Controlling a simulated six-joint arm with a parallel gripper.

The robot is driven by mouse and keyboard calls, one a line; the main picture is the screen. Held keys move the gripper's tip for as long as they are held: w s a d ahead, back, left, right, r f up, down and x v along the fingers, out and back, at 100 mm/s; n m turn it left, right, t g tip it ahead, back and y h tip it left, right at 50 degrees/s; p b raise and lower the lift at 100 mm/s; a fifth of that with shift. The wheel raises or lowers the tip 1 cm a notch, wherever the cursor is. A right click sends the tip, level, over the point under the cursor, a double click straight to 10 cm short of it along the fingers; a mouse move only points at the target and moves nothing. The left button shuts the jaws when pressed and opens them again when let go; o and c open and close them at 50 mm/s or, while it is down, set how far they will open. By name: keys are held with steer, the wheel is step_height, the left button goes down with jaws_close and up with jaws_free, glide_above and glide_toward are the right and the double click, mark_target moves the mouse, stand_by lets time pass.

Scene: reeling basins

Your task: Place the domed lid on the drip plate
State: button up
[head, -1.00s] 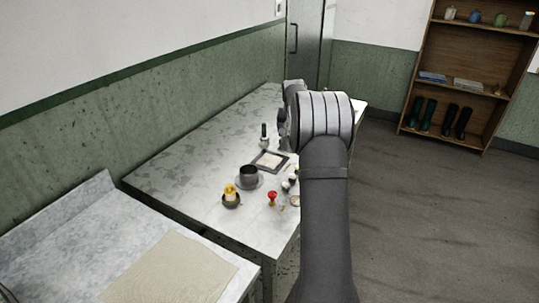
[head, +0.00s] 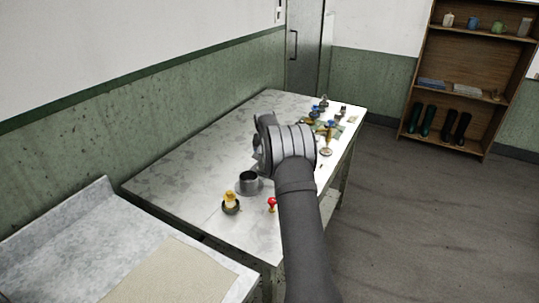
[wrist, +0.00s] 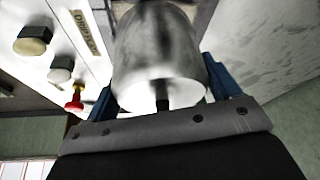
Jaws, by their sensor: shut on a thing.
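In the wrist view, my gripper (wrist: 160,75) has its two blue fingers on either side of a shiny, rounded metal thing, which I take to be the domed lid (wrist: 150,45). It is shut on this lid, and a short dark stem shows at its lower edge. In the head view my arm's wrist hides the gripper and the lid. A label (wrist: 88,33) beginning with what looks like "DRIP" lies on the pale surface left of the lid. The drip plate itself cannot be made out clearly; my arm and the lid cover that area.
On the marble table (head: 165,180) stand a dark cup (head: 248,181), a yellow-topped item (head: 230,203) and a red-knobbed item (head: 272,204). Several small items (head: 325,125) crowd the far right end. The table's left side is clear. A cloth (head: 165,275) covers part of the near counter.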

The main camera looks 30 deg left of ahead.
steer(key=shift+f, duration=0.1)
steer(key=o, duration=0.9)
steer(key=shift+o, duration=0.2)
steer(key=v, duration=1.2)
